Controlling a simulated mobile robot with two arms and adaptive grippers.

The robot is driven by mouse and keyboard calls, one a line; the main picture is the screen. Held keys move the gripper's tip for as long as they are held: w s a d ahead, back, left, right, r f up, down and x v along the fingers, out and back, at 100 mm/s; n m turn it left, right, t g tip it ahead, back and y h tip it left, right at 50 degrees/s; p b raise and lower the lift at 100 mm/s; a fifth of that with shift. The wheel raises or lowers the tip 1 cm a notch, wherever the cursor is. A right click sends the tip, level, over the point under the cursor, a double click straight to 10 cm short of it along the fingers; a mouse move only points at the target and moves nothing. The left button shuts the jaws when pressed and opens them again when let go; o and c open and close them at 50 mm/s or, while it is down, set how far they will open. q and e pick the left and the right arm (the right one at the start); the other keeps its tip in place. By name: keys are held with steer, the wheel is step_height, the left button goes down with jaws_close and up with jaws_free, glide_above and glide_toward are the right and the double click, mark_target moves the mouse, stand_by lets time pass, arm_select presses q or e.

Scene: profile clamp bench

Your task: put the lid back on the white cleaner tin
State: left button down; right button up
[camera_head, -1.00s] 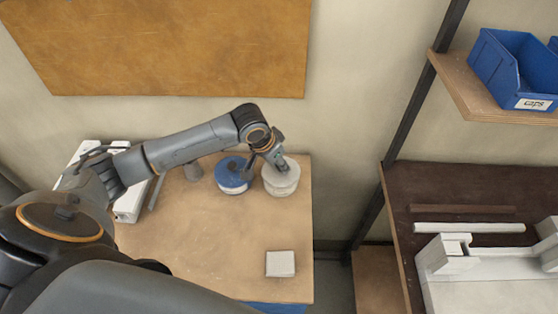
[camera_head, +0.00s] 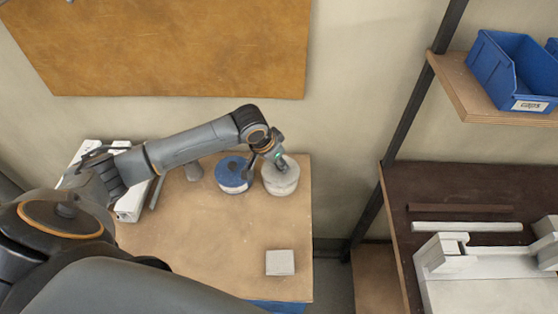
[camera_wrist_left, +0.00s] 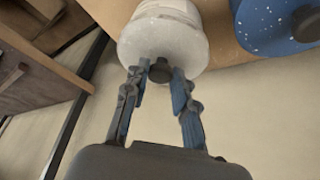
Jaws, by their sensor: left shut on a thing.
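The white cleaner tin (camera_head: 283,186) stands at the right of the small wooden bench, close to the wall. Its pale speckled lid (camera_wrist_left: 150,42) faces my left wrist camera and has a dark knob. The lid looks to be against the top of the tin; whether it is fully seated I cannot tell. My left gripper (camera_head: 279,164) reaches down over the tin. In the left wrist view its two fingers (camera_wrist_left: 168,78) are shut on the lid's knob, which they partly hide. My right gripper is not in view.
A blue tin (camera_head: 234,181) with a dark knob stands close to the left of the white tin. A pale square block (camera_head: 280,262) lies near the bench front. The bench middle is clear. A dark shelf (camera_head: 400,185) stands right.

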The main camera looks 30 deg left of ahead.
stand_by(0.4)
arm_select(q)
steer(key=c, duration=0.5)
jaws_free()
steer(key=shift+r+p, duration=3.5)
steer(key=shift+p, duration=0.65)
jaws_close()
steer(key=shift+f, duration=0.35)
